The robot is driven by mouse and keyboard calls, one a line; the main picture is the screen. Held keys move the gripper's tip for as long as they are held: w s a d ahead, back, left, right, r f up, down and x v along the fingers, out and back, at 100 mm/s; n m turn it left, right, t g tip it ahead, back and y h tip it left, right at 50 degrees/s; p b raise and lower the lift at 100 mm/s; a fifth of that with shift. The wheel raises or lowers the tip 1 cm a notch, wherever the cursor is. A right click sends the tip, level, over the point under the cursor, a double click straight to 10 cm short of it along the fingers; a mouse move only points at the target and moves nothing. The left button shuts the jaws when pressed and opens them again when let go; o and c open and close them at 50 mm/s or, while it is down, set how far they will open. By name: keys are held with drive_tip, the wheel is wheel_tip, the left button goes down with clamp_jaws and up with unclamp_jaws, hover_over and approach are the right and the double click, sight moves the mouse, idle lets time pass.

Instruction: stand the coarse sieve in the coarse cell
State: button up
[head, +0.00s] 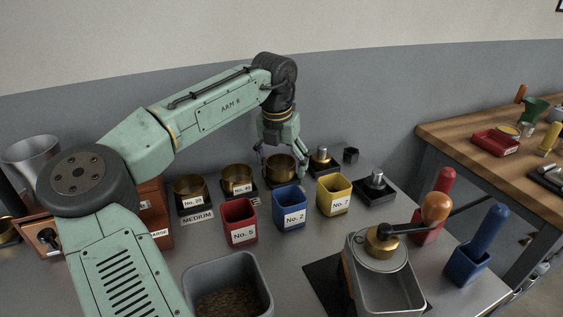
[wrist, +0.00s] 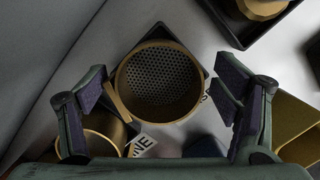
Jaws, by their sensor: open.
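A brass sieve (head: 281,170) with a coarse perforated floor stands over a dark square base (wrist: 150,31) at the back of the bench. In the wrist view this sieve (wrist: 160,78) lies between the spread fingers of my gripper (wrist: 164,88). The left finger is close to its rim; I cannot tell whether they touch. In the head view my gripper (head: 277,156) is just above it, pointing down, and hides part of it. A label by the base is mostly covered. The No. 40 sieve (head: 238,177) and the sieve above the MEDIUM label (head: 190,190) stand to its left.
Red No. 5 (head: 240,222), blue No. 2 (head: 290,208) and yellow No. 7 (head: 333,196) cups stand in front. A weight-like metal piece (head: 321,162) is close on the right. A grey bin (head: 228,285) and a hand grinder (head: 381,262) are nearer the front.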

drive_tip(key=shift+r, duration=0.1)
wheel_tip(320, 180, up, 12)
drive_tip(key=s, duration=0.1)
drive_tip(key=shift+s+a, duration=0.35)
drive_tip(key=shift+a, duration=0.05)
